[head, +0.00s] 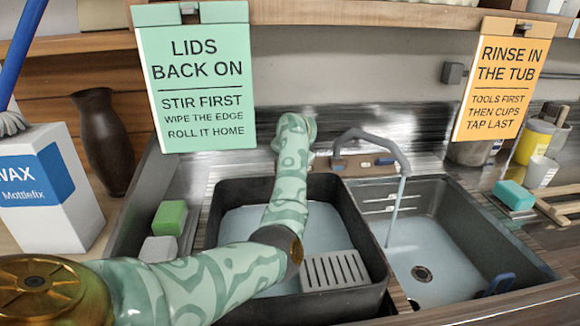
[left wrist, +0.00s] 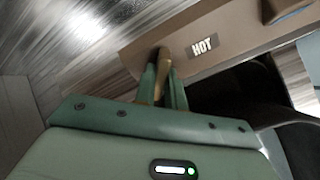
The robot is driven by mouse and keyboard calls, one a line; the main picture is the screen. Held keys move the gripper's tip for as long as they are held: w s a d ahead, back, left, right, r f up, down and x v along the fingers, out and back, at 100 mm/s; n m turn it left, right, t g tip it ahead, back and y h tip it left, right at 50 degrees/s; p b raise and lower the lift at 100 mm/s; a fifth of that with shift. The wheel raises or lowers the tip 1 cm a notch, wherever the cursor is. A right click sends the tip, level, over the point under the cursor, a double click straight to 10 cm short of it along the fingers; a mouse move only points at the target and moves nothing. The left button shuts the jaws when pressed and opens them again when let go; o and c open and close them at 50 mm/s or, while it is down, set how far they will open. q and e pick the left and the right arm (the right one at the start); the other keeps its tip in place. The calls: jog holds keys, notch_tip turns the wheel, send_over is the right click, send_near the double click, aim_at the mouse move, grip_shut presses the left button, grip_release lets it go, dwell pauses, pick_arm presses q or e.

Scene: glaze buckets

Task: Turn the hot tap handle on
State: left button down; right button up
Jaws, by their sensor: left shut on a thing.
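The tap's brown base plate (head: 357,170) sits at the back of the sink, with a grey curved spout (head: 375,138). A thin stream of water (head: 396,203) falls from the spout. In the left wrist view, the HOT label (left wrist: 204,46) is on the plate (left wrist: 140,52), and the brown hot handle (left wrist: 162,60) stands beside it. My left gripper (left wrist: 164,86) is shut on that handle, one finger on each side. In the head view my left arm hides the hot handle and the fingers. My right gripper is in neither view.
A dark tub (head: 345,190) of water stands below my left arm, left of the sink basin (head: 455,205). Hanging signs (head: 197,75) (head: 502,78) flank the tap area. Sponges (head: 170,217), a wax box (head: 45,200) and a brown vase (head: 104,140) stand to the left.

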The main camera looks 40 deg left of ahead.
pick_arm(q)
jog(key=shift+f+n+b, duration=0.1)
jog(key=shift+n+b, duration=0.3)
jog(key=shift+n, duration=1.7)
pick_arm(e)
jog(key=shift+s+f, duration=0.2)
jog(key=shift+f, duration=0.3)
pick_arm(q)
jog(key=c, duration=1.5)
grip_release()
jog(key=shift+o, duration=0.2)
